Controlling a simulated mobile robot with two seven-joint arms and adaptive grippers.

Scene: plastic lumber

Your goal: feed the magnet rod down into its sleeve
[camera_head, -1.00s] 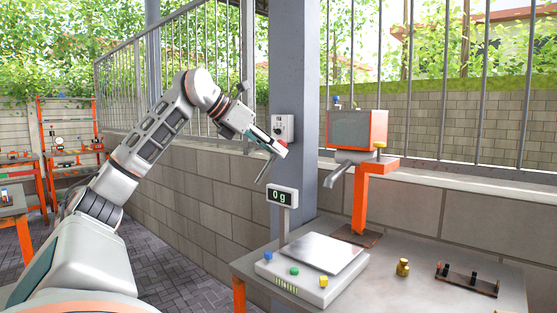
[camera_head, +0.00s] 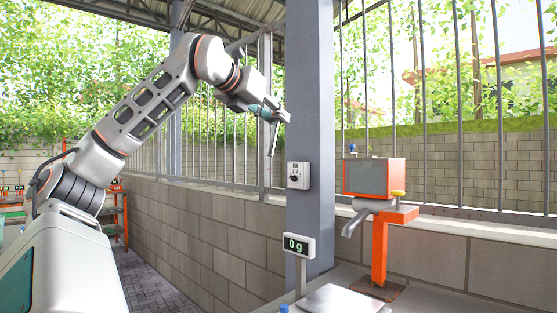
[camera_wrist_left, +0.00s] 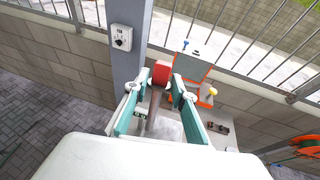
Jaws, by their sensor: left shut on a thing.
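My left gripper (camera_head: 272,112) is raised high in front of the grey post and is shut on the magnet rod. The grey rod (camera_head: 273,139) hangs down below the fingers, slightly tilted, clear of any surface. In the left wrist view the rod's red end (camera_wrist_left: 161,73) shows between the teal fingers of the gripper (camera_wrist_left: 157,86), with the grey shaft (camera_wrist_left: 151,119) running back toward the palm. An orange stand (camera_head: 379,249) with a grey angled tube (camera_head: 353,222) is to the right of and below the gripper, well apart from it. I cannot tell whether that tube is the sleeve. My right gripper is out of view.
A grey post (camera_head: 313,120) carries a control box (camera_head: 298,175) close beside the arm. An orange box with a grey face (camera_head: 374,177) sits by the stand. A scale display (camera_head: 294,246) reads 0 g. A block wall (camera_head: 230,240) and railing stand behind.

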